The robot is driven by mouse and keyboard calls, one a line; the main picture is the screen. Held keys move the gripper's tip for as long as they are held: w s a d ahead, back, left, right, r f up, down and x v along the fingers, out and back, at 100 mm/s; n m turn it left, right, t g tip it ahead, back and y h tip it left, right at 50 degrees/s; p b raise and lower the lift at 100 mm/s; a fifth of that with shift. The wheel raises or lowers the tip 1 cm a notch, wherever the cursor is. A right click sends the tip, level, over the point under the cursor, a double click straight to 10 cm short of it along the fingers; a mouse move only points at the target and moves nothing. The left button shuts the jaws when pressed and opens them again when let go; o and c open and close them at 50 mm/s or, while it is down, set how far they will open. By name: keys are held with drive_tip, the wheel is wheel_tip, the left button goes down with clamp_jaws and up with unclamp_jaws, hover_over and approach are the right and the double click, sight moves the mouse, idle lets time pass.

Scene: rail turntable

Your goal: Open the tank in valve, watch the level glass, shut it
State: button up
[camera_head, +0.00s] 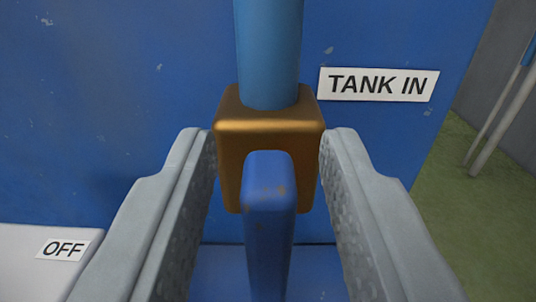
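The tank in valve has a brass body (232,126) at the foot of a vertical blue pipe (268,50). Its blue lever handle (270,220) points toward me and down the picture. The "TANK IN" label (377,84) is on the blue wall to the right of the pipe. My gripper (268,150) is open, with one grey finger on each side of the lever. A gap shows between each finger and the lever. The fingertips reach close to the sides of the brass body; I cannot tell if they touch it. No level glass is in view.
A blue panel (120,100) fills the background behind the valve. A light grey surface with an "OFF" label (63,249) is at the lower left. Green floor (460,220) and a light pole (505,120) show at the right, past the panel's edge.

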clamp_jaws()
drive_tip(key=shift+a+f+n, duration=0.1)
drive_tip(key=shift+a+n, duration=0.2)
drive_tip(key=shift+n, duration=1)
drive_tip(key=shift+a+f+n, duration=0.1)
drive_tip(key=shift+a+n, duration=0.2)
drive_tip(key=shift+n, duration=1)
unclamp_jaws()
